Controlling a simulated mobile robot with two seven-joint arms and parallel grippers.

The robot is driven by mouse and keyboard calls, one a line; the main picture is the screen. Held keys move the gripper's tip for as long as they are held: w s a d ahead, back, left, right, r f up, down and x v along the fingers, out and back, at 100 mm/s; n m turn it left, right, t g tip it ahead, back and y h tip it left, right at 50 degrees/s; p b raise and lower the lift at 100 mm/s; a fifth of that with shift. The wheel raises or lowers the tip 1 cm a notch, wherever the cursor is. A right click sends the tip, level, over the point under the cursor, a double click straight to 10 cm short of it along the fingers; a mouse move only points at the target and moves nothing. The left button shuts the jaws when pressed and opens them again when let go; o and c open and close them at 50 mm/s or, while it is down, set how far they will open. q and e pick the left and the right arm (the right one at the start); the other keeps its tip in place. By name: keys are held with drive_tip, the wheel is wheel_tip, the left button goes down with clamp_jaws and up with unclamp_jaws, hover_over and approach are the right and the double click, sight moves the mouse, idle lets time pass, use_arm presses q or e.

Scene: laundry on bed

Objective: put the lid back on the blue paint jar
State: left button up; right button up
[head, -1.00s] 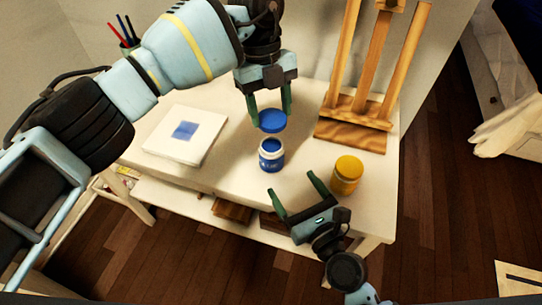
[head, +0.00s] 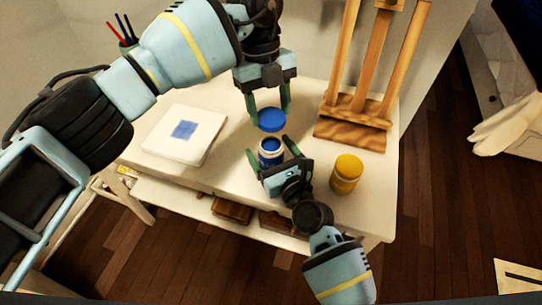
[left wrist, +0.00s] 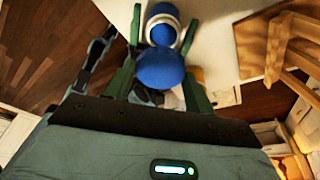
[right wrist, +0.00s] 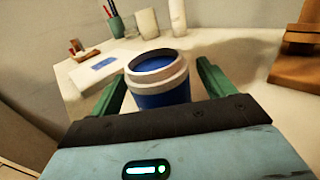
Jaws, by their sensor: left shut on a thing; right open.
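The blue paint jar (head: 270,152) stands open and upright on the white table, with blue paint inside. Its white rim and blue body show in the right wrist view (right wrist: 160,80). The blue lid (head: 271,119) is gripped by my left gripper (head: 270,108), just behind and above the jar; it also shows in the left wrist view (left wrist: 158,68). My right gripper (head: 272,146) is open, with its fingers on either side of the jar. In the right wrist view the jar sits between the fingers, with a gap visible at the right finger.
A yellow-lidded jar (head: 346,174) stands to the right. A wooden easel (head: 352,125) is at the back right. A white canvas with a blue square (head: 184,134) lies to the left. A brush cup (head: 130,46) stands at the back left. The table's front edge is close to the jars.

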drive_tip(key=shift+w+a, duration=0.1)
drive_tip(key=c, duration=1.5)
use_arm(q)
hover_over(272, 147)
drive_tip(key=shift+w+a+f, duration=0.1)
drive_tip(key=shift+w+f, duration=0.05)
drive_tip(key=shift+f, duration=0.65)
drive_tip(key=shift+w+a+f, duration=0.1)
drive_tip(key=shift+w+f, duration=0.05)
drive_tip(key=shift+f, duration=0.7)
drive_tip(key=shift+w+a+f, duration=0.1)
drive_tip(key=shift+w+f, duration=0.05)
drive_tip(key=shift+f, duration=0.65)
drive_tip(key=shift+f, duration=0.15)
drive_tip(key=shift+f, duration=0.75)
drive_tip(key=shift+f, duration=0.6)
